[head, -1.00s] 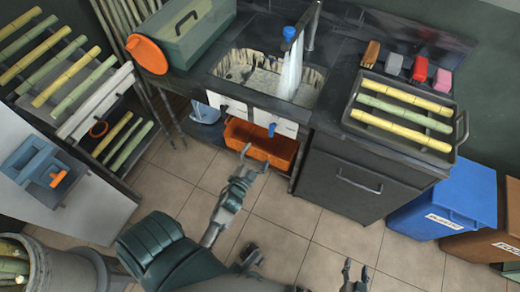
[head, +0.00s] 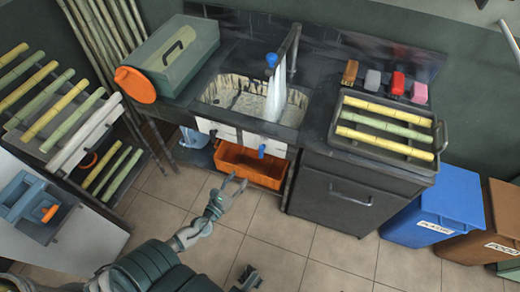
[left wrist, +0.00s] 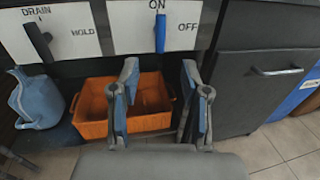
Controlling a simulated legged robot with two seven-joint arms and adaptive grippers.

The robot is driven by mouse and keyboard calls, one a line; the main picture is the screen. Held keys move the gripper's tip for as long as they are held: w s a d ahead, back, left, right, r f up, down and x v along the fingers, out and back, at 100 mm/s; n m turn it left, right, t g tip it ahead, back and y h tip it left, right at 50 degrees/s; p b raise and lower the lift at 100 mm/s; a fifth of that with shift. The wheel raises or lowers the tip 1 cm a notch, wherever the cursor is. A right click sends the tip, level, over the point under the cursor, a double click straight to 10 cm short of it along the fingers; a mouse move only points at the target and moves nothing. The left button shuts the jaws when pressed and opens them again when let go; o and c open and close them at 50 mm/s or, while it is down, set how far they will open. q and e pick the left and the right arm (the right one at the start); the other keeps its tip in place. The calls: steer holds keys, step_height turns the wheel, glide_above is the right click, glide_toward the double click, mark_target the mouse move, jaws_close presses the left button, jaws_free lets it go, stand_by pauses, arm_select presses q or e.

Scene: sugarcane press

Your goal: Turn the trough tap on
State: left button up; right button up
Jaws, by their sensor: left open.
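A white panel under the sink (head: 212,95) carries a blue lever (head: 262,150). In the left wrist view this blue lever (left wrist: 160,33) stands upright below the ON label, with OFF to its right. A second white panel to its left, marked DRAIN and HOLD, has a dark lever (left wrist: 38,42). My left gripper (head: 236,182) is in front of the cabinet, below the blue lever and apart from it. In the left wrist view its two fingers (left wrist: 160,85) are spread and empty, with the lever above the gap between them.
An orange bin (head: 250,165) sits under the sink, with a blue jug (left wrist: 38,98) to its left. A dark cabinet (head: 330,195) stands to the right, then blue and brown bins. The faucet (head: 291,45) is above the basin. Tiled floor lies open in front.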

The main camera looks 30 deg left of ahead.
arm_select(q)
steer(key=p, duration=0.1)
glide_toward(261, 150)
steer(key=w+f, duration=0.1)
steer(key=w, duration=0.7)
steer(key=w+a, duration=0.1)
steer(key=w, duration=0.1)
steer(key=shift+f, duration=0.25)
steer(key=shift+w, duration=0.55)
arm_select(e)
steer(key=s, duration=0.1)
steer(key=s+d+g, duration=0.1)
steer(key=s, duration=0.1)
steer(key=s+f+g, duration=0.1)
steer(key=shift+s+d+h, duration=0.25)
steer(key=shift+d+h, duration=0.05)
steer(key=shift+d, duration=0.05)
